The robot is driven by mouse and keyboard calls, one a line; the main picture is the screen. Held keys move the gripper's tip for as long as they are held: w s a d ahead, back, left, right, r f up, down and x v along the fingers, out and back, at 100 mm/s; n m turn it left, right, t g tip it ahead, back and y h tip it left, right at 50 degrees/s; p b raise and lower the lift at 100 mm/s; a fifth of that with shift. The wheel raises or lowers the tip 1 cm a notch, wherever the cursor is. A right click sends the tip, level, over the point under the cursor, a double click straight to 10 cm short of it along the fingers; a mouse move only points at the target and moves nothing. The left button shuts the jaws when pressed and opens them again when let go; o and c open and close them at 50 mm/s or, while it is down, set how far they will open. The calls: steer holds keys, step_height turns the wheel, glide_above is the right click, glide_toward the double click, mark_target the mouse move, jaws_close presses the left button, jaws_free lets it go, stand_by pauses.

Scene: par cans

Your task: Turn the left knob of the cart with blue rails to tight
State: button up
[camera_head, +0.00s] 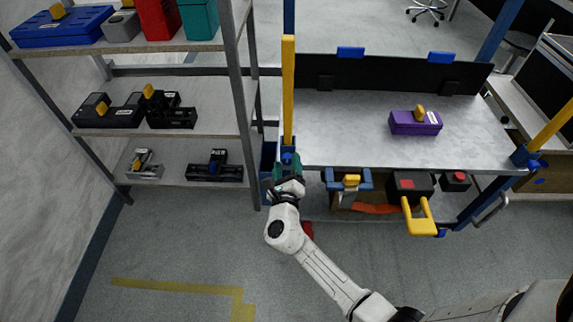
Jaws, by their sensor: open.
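The cart with blue rails (345,126) has a grey top, blue corner posts and a yellow upright at each front corner. Its left knob (287,158) is a small blue knob at the foot of the left yellow upright (288,95). How tight it is cannot be told. My gripper (287,180) is open, at the cart's front left corner, just below the knob in the picture. Its fingers are small and dark; whether they touch the knob cannot be told. The right knob (535,163) is blue, at the front right corner.
A purple case (412,123) lies on the cart top. Under it are a blue-and-yellow tool (350,182) and a black box (408,188) with a protruding yellow handle (420,218). Grey shelving (240,105) stands close on the left.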

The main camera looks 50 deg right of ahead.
steer(key=shift+w+d, duration=0.25)
steer(key=shift+d, duration=0.15)
steer(key=c, duration=1)
